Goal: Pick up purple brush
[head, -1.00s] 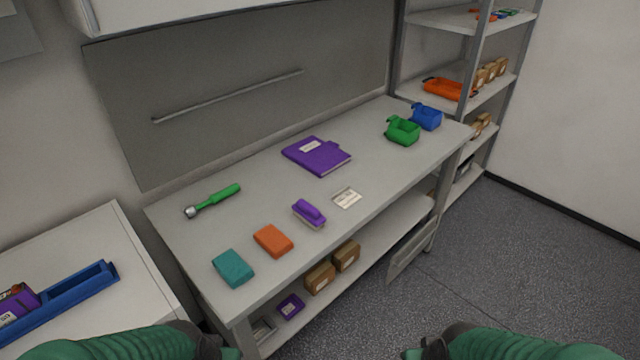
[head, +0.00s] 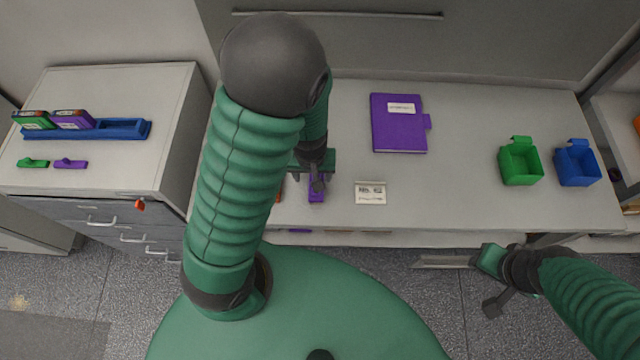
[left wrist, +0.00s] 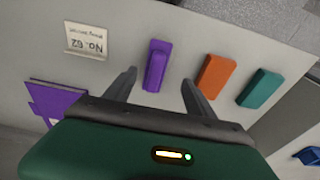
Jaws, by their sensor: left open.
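The purple brush (head: 316,190) lies near the front edge of the workbench, partly hidden by my left gripper in the head view. My left gripper (head: 309,184) is above it. In the left wrist view the purple brush (left wrist: 157,66) lies between the line of the two open fingers (left wrist: 160,84), with nothing held. My right gripper (head: 490,283) is off the bench's front edge at the right, far from the brush; its jaw state is unclear.
A "No. 62" card (head: 370,193) lies right of the brush. Orange (left wrist: 215,76) and teal (left wrist: 260,88) blocks lie on its other side. A purple binder (head: 398,130) is behind; green (head: 519,163) and blue (head: 577,164) bins stand right. A side cabinet (head: 120,85) is left.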

